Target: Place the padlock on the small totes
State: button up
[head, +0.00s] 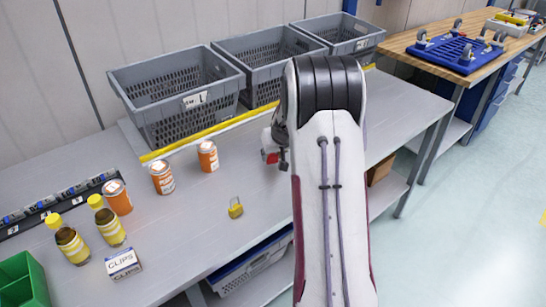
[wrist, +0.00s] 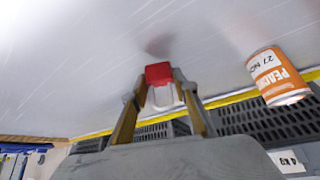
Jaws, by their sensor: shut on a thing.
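A red padlock (wrist: 158,73) with a pale U-shaped shackle is between the two fingers of my gripper (wrist: 161,86) in the wrist view. My gripper is shut on it. In the head view the red padlock (head: 270,157) shows small beside my arm, above the grey table; my arm hides much of the gripper (head: 281,153). A second, yellow padlock (head: 236,209) stands on the table, apart from the gripper. Three grey totes stand along the back: left (head: 180,128), middle (head: 262,85) and right (head: 352,46). My arm partly covers the middle one.
Orange cans (head: 208,156) (wrist: 277,78) stand on the table before the totes. Yellow-capped bottles (head: 110,227), a CLIPS box (head: 123,264) and a green bin (head: 22,280) are at left. A yellow strip (head: 205,134) edges the tote row. Table around the yellow padlock is clear.

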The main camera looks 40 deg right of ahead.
jog(key=shift+f, duration=0.55)
jog(key=shift+f, duration=0.1)
jog(key=o, duration=1.1)
jog(key=shift+r, duration=0.2)
jog(key=shift+v, duration=5.9)
